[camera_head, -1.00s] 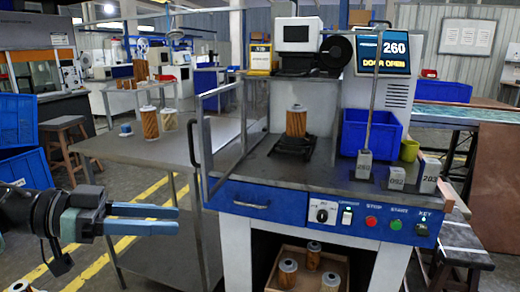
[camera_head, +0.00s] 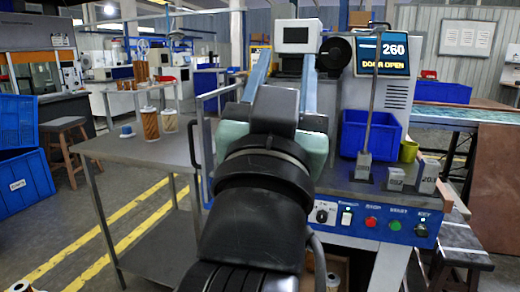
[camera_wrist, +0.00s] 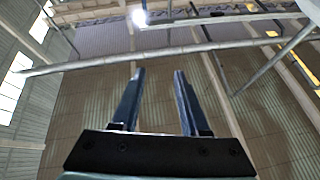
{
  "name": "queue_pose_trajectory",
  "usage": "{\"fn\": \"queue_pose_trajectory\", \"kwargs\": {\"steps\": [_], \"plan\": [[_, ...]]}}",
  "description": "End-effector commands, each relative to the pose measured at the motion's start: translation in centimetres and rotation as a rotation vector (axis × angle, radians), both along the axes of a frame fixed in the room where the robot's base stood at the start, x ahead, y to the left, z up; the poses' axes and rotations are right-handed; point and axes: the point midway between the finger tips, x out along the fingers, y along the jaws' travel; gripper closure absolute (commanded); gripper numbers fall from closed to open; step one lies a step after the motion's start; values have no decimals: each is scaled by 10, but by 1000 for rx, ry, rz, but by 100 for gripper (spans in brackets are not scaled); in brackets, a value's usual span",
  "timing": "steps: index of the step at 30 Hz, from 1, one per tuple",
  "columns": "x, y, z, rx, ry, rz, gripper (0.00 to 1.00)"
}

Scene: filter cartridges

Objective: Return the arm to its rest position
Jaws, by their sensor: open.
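My gripper (camera_head: 283,72) is raised in front of the machine in the head view, with its two blue fingers pointing up and apart. In the wrist view my gripper (camera_wrist: 158,88) is open and empty, with only the roof and wall behind it. My arm covers the middle of the machine bench, so the cartridge seen earlier on the machine's fixture is hidden.
A side table (camera_head: 140,152) at left holds filter cartridges (camera_head: 150,123). A blue bin (camera_head: 371,133), a yellow cup (camera_head: 408,151) and grey weight blocks (camera_head: 428,178) stand on the bench right of my arm. Blue crates (camera_head: 22,175) are at far left.

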Motion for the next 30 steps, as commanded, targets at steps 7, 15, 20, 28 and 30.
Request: {"fn": "queue_pose_trajectory", "kwargs": {"steps": [7, 15, 20, 28, 30], "plan": [[-105, 27, 59, -140, -290, 111, 55], [-101, 26, 132, -135, -280, 111, 55], [-100, 27, 183, -133, -279, 111, 55], [-100, 27, 268, -134, -278, 112, 55], [-100, 27, 290, -134, -278, 112, 55]]}}
